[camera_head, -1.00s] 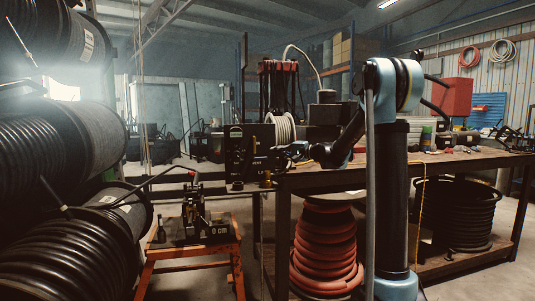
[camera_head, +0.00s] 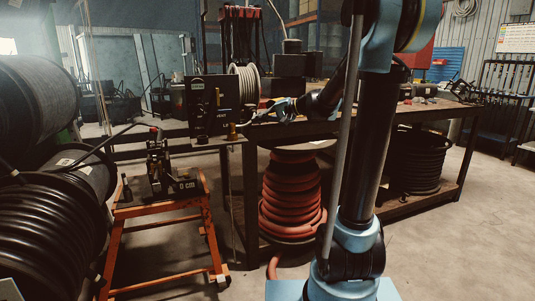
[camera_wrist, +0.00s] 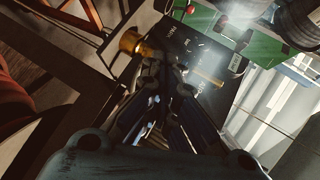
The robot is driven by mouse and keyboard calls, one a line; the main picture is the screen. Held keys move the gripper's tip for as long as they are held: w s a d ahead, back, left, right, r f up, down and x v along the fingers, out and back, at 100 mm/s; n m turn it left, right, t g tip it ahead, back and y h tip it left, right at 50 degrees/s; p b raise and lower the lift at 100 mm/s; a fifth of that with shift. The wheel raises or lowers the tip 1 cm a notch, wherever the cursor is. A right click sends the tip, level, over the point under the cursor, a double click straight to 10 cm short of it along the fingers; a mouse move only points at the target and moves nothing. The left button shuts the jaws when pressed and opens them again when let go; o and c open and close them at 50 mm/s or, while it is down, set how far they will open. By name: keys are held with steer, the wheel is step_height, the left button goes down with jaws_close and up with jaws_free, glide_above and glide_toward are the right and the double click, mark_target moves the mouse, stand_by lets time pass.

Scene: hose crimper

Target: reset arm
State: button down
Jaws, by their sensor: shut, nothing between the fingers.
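My gripper (camera_head: 277,110) shows small in the head view, at the end of my dark and light blue arm, just right of the black crimper box (camera_head: 212,112). In the wrist view my gripper (camera_wrist: 165,65) is shut, its fingertips together with nothing between them. Beyond the tips is the black face of the crimper box (camera_wrist: 195,55), with a brass fitting (camera_wrist: 130,41) on the left and a thin brass rod (camera_wrist: 207,77) on the right. I cannot tell whether the tips touch the box.
An orange stand (camera_head: 155,213) carries a black hand tool (camera_head: 160,170) at the left. Large black hose reels (camera_head: 50,235) fill the left edge. A workbench (camera_head: 425,110) stands behind my arm, with a red hose coil (camera_head: 290,200) below.

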steer(key=s+d+f+n+g+h, duration=0.1)
steer(key=s+d+f+h, duration=0.3)
steer(key=s+d+f, duration=0.3)
steer(key=s+d+f+n+g+h, duration=0.1)
steer(key=s+d+f+h, duration=0.3)
steer(key=s, duration=1.2)
steer(key=s+d+f+g+h, duration=0.1)
steer(key=s+d+f+h, duration=0.4)
steer(key=s+d+f, duration=0.7)
step_height(320, 180, down, 2)
steer(key=shift+s+f+n, duration=0.2)
steer(key=shift+s+n, duration=0.1)
steer(key=shift+n, duration=0.1)
